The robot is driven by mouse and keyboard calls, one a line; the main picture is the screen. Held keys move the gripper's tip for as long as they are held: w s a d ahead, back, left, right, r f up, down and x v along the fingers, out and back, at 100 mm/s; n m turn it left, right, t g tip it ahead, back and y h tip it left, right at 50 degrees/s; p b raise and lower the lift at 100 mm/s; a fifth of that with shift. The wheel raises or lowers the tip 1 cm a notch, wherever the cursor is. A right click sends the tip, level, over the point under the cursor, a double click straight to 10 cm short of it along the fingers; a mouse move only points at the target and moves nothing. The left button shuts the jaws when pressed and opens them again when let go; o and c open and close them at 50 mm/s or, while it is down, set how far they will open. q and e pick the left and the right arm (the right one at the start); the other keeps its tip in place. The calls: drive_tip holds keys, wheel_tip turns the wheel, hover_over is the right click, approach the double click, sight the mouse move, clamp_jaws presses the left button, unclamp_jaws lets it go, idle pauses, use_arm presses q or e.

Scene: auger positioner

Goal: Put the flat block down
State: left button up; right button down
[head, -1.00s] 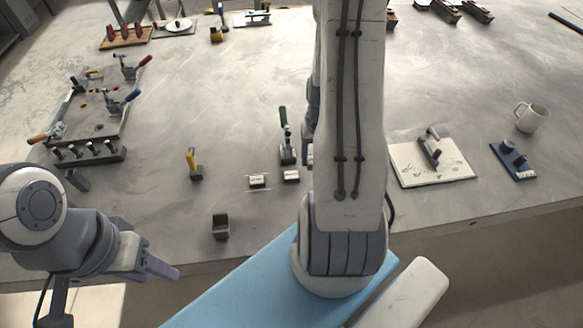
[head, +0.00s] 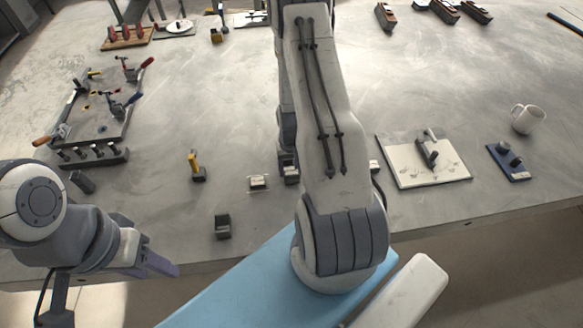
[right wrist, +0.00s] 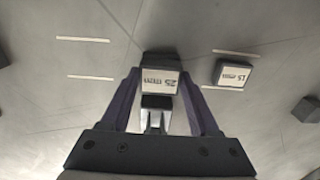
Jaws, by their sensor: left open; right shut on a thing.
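The flat block (right wrist: 160,82), dark with a pale label face, sits between the fingertips of my right gripper (right wrist: 159,74) in the right wrist view. The fingers are shut on it. Whether its underside touches the table cannot be told. In the head view my right arm hides most of this gripper. A similar labelled block (right wrist: 235,73) lies beside it, apart, between white lines; it also shows in the head view (head: 258,182). Another pair of white lines (right wrist: 88,77) on the other side has bare table between them. My left gripper (head: 152,264) is open and empty near the table's front edge.
A small dark block (head: 221,226) and a yellow-handled clamp (head: 196,167) stand to the left. A fixture plate (head: 103,122) with clamps is farther left. A white plate (head: 400,170), a blue plate (head: 516,172) and a mug (head: 527,118) are at right.

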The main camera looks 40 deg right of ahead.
sight(291, 171)
drive_tip(key=shift+f, duration=0.1)
drive_tip(key=shift+c, duration=0.6)
unclamp_jaws()
wheel_tip(291, 171, up, 12)
drive_tip(key=b, duration=0.1)
drive_tip(key=shift+b, duration=0.4)
